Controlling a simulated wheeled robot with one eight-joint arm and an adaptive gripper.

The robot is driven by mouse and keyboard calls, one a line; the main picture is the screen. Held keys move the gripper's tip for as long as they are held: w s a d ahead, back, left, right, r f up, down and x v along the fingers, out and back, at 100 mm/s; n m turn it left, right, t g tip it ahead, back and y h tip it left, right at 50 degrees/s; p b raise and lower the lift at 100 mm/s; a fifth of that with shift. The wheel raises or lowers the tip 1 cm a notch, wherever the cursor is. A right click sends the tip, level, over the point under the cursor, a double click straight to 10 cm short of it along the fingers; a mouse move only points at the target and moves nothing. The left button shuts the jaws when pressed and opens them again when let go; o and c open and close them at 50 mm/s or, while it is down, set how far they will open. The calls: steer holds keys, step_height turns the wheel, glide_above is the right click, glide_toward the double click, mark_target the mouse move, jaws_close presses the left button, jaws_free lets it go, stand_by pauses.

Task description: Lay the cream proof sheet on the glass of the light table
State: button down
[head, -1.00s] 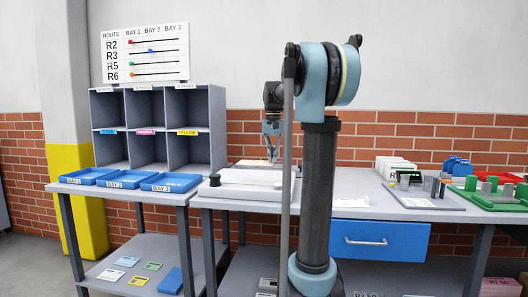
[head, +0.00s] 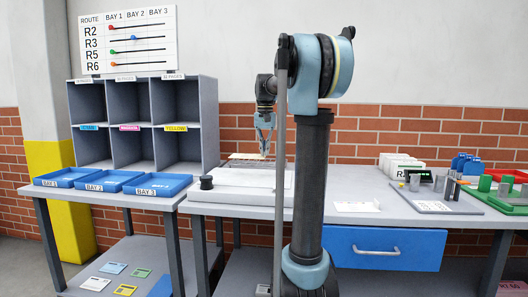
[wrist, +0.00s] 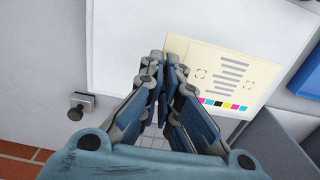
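The cream proof sheet (wrist: 240,75) shows in the wrist view with printed lines and a row of colour patches. In the head view it is a thin, nearly edge-on strip (head: 243,157). My gripper (head: 263,154) has its fingers close together at one edge of the sheet. It appears shut on that edge, though the fingers (wrist: 163,72) hide the contact itself. The sheet extends left from the gripper in the head view. It appears just above the back of the white light table (head: 235,180), whose pale top (wrist: 120,35) lies below in the wrist view.
Blue bay trays (head: 110,181) stand left of the light table, before a grey pigeonhole rack (head: 140,118). A black knob (head: 206,182) stands at the table's left. White cards (head: 357,206), a grey tray and green parts (head: 500,190) occupy the right.

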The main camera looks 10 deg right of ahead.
mark_target(265, 177)
steer(key=shift+s+f, duration=0.1)
steer(key=shift+f, duration=3.8)
steer(key=shift+f, duration=0.5)
steer(key=c, duration=1.7)
jaws_free()
